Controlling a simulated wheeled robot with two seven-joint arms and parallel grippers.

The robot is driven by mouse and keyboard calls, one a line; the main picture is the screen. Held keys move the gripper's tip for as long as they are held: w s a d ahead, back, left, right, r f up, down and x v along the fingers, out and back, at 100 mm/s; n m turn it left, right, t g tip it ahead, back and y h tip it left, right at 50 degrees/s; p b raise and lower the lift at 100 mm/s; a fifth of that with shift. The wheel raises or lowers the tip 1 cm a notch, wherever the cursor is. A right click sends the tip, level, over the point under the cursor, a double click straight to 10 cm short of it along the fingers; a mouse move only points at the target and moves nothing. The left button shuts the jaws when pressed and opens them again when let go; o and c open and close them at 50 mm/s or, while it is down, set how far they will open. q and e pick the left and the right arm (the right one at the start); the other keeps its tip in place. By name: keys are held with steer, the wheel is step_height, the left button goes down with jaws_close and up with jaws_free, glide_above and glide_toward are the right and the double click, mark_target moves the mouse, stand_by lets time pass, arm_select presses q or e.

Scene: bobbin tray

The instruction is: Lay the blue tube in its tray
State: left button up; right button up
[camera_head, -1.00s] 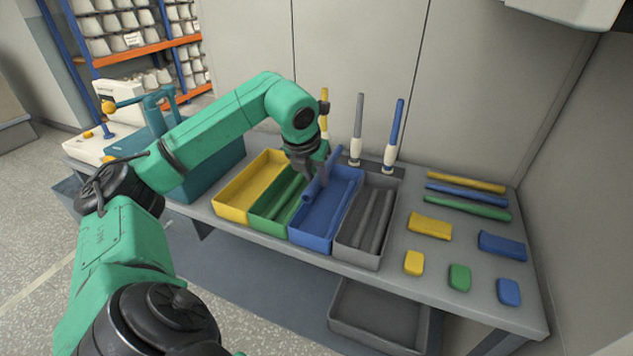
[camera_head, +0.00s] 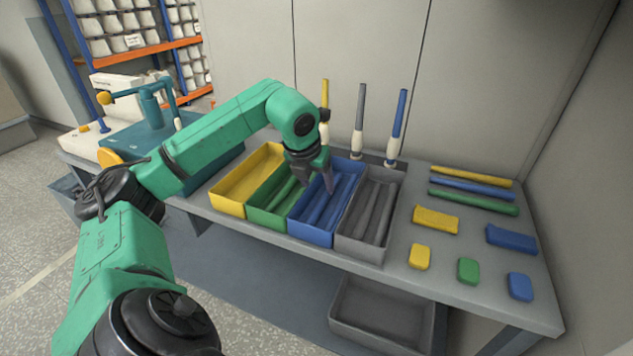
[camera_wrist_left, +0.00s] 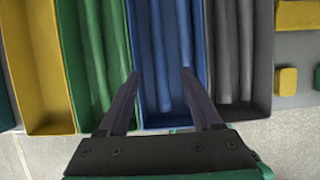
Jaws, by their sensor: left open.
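The blue tray (camera_head: 309,232) stands between the green and grey trays and holds blue tubes (camera_head: 337,205) lying lengthwise side by side. In the left wrist view, the blue tubes (camera_wrist_left: 156,45) lie inside the blue tray between its walls. I cannot tell which of them was placed last. My left gripper (camera_head: 318,184) hangs over the blue tray with its fingers apart and nothing between them. In the left wrist view, its open fingers (camera_wrist_left: 161,72) reach over the front part of the tray. The gripper hides part of the tray's back left in the head view. My right gripper is not in view.
Upright yellow, grey and blue spindles (camera_head: 397,125) stand behind. Loose tubes (camera_head: 474,203), cloths and small blocks lie at right. A grey bin (camera_head: 375,335) sits below.

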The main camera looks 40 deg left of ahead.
arm_select(q)
steer(key=shift+r, duration=0.15)
steer(key=p+v, duration=0.8)
steer(key=v, duration=1.4)
steer(key=shift+r, duration=0.15)
steer(key=shift+s, duration=0.1)
